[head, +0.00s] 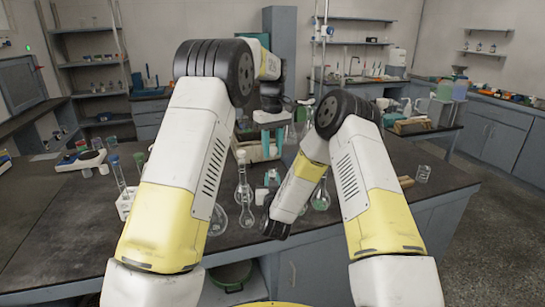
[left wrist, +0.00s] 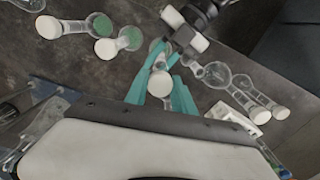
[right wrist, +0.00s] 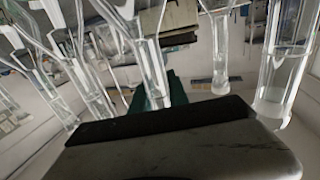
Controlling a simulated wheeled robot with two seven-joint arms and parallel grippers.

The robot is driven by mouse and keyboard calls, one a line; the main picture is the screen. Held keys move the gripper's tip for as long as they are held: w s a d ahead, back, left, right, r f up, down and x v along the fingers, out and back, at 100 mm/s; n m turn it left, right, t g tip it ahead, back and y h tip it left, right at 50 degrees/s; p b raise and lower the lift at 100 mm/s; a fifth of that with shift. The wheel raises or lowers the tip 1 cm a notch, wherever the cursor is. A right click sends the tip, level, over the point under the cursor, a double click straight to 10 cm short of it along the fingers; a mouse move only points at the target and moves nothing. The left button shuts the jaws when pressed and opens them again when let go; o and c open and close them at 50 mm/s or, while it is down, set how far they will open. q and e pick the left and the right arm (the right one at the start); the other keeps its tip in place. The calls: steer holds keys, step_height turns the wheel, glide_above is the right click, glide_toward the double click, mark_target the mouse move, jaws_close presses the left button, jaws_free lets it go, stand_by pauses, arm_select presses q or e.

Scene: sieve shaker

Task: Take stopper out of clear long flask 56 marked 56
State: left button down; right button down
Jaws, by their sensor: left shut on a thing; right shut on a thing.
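My left gripper (head: 272,150) points down over the clear flasks at the middle of the bench. In the left wrist view its teal fingers (left wrist: 162,75) are closed around the white stopper (left wrist: 160,84) of a clear flask (left wrist: 157,48). The stopper is at the flask's mouth; whether it is seated cannot be told. My right gripper shows low in the right wrist view (right wrist: 156,88), with teal fingers shut on a clear glass neck (right wrist: 152,70). This looks like the same flask, low from the near side. No number 56 is readable.
Other clear flasks stand close by, one at left (head: 244,190) and a green-filled one (head: 320,197) at right. A white tube rack (head: 125,205) stands at left.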

arm_select(q)
steer(key=shift+r, duration=0.25)
arm_select(e)
steer(key=c, duration=1.2)
jaws_free()
